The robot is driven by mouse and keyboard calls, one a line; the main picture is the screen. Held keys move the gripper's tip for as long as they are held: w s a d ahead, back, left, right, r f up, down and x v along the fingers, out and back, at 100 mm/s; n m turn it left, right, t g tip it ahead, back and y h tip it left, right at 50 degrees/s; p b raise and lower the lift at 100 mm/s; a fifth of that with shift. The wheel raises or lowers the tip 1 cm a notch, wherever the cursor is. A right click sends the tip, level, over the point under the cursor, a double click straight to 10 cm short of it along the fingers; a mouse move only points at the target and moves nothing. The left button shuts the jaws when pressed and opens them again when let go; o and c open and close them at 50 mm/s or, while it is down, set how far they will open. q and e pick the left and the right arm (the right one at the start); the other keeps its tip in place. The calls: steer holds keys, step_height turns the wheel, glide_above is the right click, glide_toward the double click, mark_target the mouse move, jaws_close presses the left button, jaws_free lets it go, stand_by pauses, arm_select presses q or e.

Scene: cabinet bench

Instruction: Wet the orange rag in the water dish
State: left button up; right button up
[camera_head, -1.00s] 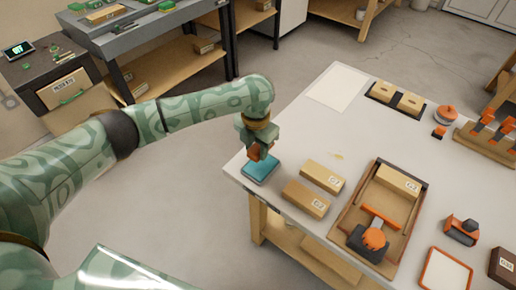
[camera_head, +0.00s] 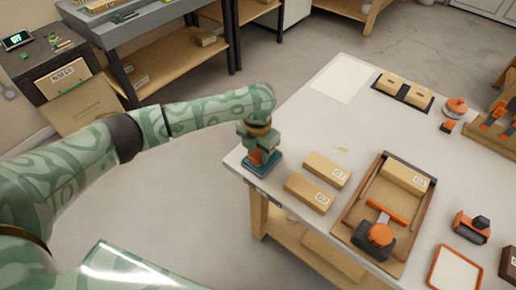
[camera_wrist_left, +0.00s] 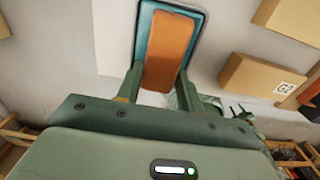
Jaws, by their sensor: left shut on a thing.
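The orange rag (camera_wrist_left: 168,50) is between the two fingers of my left gripper (camera_wrist_left: 158,82), which is shut on it. In the head view my left gripper (camera_head: 260,168) is over the near left corner of the white table, with a bit of the orange rag (camera_head: 257,157) showing. The teal water dish (camera_wrist_left: 143,22) lies directly behind the rag in the wrist view. In the head view the dish (camera_head: 263,172) is mostly hidden by the gripper. The rag looks low at the dish; whether it touches the water I cannot tell. My right gripper is not in view.
Two cardboard boxes (camera_head: 308,192) lie just right of the dish. A wooden tray (camera_head: 346,232) holds a box and an orange-and-black tool. A white sheet (camera_head: 342,78) lies at the back left of the table. The table's edge is close to the dish.

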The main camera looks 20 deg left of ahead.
mark_target(258, 154)
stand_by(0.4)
arm_select(q)
steer(key=shift+f, duration=0.5)
stand_by(0.6)
steer(key=shift+s+f, duration=0.1)
stand_by(1.1)
step_height(258, 154, up, 7)
steer(key=p, duration=0.6)
